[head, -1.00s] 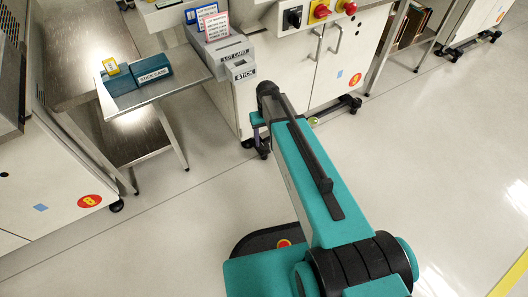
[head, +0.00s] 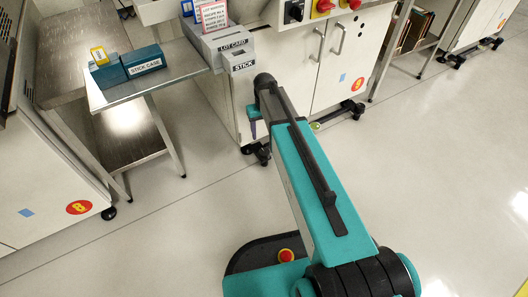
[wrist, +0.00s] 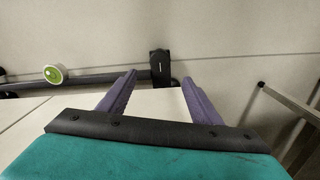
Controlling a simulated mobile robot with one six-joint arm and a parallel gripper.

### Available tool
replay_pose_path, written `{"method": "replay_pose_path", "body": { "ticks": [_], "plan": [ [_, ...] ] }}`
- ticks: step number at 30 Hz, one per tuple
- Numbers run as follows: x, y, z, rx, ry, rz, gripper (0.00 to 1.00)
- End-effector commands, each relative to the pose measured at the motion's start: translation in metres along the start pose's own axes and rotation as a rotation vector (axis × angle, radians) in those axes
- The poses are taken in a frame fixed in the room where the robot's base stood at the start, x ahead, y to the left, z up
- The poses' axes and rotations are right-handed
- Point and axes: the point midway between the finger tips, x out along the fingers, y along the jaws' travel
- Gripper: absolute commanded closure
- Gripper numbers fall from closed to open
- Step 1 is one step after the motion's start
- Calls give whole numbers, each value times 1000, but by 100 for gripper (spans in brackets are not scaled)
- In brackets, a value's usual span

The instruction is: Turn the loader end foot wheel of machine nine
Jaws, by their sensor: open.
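Low on the floor under the white machine cabinet (head: 290,75), a small green foot wheel (head: 315,126) sits on a dark foot bar, right of my gripper. In the wrist view the wheel is a green disc with a white rim (wrist: 53,74), at the left on a dark bar. My gripper (head: 254,128) is low by the cabinet's left front corner, partly hidden by my arm. In the wrist view its two purple fingers (wrist: 158,88) are apart with nothing between them. A black block (wrist: 160,66) on the bar shows just beyond the gap. The wheel is outside the fingers.
A steel side table (head: 115,95) holds a blue stick case (head: 145,62). Another cabinet (head: 40,180) with a red round number sticker stands at left. A black caster (head: 262,154) is beside my gripper. A thin metal leg (wrist: 290,105) shows in the wrist view. Floor at right is clear.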

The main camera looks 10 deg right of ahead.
Motion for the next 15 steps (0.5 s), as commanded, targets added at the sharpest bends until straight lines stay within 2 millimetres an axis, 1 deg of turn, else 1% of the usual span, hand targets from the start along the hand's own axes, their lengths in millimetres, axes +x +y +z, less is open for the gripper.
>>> {"method": "replay_pose_path", "body": {
  "ticks": [5, 8, 15],
  "plan": [
    [11, 0, 0, 0, -1, 0, 42],
    [22, 0, 0, 1, -1, 0, 42],
    [55, 0, 0, 1, -1, 0, 42]
  ]
}}
